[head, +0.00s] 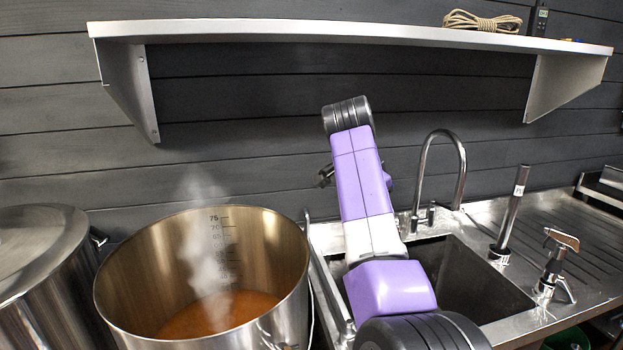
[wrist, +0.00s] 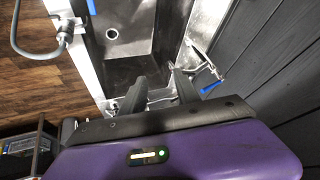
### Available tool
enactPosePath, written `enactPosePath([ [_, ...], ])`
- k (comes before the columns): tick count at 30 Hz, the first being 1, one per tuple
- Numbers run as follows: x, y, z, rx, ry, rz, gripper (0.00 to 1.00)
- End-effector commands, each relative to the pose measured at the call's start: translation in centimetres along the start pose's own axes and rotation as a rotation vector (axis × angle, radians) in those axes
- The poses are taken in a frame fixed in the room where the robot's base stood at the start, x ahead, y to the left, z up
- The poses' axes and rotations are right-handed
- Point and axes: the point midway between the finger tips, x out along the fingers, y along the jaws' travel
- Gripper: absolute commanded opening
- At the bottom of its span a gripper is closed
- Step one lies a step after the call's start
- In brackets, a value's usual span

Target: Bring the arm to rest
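My purple and white arm reaches up over the sink (head: 480,290) in the head view, with its bend standing in front of the dark plank wall. My gripper (wrist: 160,88) shows in the wrist view with its two dark fingers apart and nothing seen held between them. It points toward the metal sink (wrist: 135,55), whose round drain is visible. In the head view the fingers cannot be made out clearly.
A steaming open pot (head: 285,260) of amber liquid stands left of my arm, beside a lidded pot (head: 40,250). A shelf (head: 350,30) overhangs the back. A curved faucet (head: 460,165) rises behind the sink. Upright metal tools stand on the drainboard (head: 590,235).

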Motion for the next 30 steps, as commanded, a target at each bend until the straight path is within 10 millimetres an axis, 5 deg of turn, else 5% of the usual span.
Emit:
enactPosePath([
  [7,3.3,-2.9,-0.7,-0.184,0.174,-0.284,0.37],
  [14,7.0,-1.2,1.2,-0.350,0.357,-0.470,0.37],
  [23,9.7,5.4,5.9,-0.529,0.568,-0.635,0.37],
  [30,9.5,12.9,10.3,-0.634,0.701,-0.725,0.37],
])
